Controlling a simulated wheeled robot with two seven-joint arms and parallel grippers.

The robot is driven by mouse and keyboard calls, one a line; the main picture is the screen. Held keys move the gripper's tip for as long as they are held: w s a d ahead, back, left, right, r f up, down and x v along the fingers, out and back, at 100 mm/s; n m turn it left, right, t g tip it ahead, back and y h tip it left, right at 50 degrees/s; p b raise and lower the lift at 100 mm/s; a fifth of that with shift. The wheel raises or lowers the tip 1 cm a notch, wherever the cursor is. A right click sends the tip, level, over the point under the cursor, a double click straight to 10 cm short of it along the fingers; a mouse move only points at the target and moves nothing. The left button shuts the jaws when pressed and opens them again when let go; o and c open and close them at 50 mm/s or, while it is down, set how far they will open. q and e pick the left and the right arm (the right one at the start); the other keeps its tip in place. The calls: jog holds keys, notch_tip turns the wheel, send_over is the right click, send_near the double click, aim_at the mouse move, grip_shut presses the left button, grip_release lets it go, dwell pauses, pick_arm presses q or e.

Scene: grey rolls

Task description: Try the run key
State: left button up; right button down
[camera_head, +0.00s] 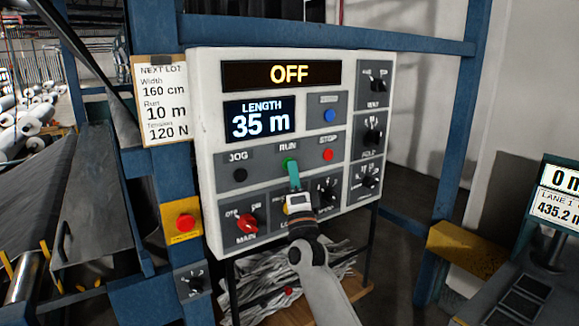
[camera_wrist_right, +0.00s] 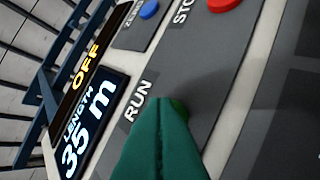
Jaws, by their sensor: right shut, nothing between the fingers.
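The green RUN key (camera_head: 287,161) sits in the middle of a white control panel (camera_head: 207,125), under the word RUN. My right gripper (camera_head: 292,168) is shut and empty, its teal fingertips at the key and covering most of it. In the right wrist view the shut fingers (camera_wrist_right: 160,125) hide most of the key (camera_wrist_right: 181,106); I cannot tell whether they touch or press it. The top display (camera_head: 285,75) reads OFF. The length display (camera_head: 260,119) reads 35 m. My left gripper is not in view.
A red STOP key (camera_head: 328,155), a black JOG key (camera_head: 240,175) and a blue key (camera_head: 330,115) surround RUN. The red MAIN knob (camera_head: 247,223) is lower left. A note (camera_head: 166,101) lists 160 cm, 10 m, 120 N. A red button on yellow (camera_head: 185,222) stands left.

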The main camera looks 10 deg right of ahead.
jog(key=shift+s, duration=0.15)
jog(key=shift+s+d+p, duration=0.25)
jog(key=shift+s+p, duration=0.2)
jog(key=shift+s, duration=0.2)
jog(key=s, duration=0.1)
jog(key=s+d+p, duration=0.1)
jog(key=s, duration=0.1)
jog(key=s+p, duration=0.1)
jog(key=shift+s+d, duration=0.35)
jog(key=shift+d, duration=0.05)
jog(key=shift+f, duration=0.1)
dwell(0.5)
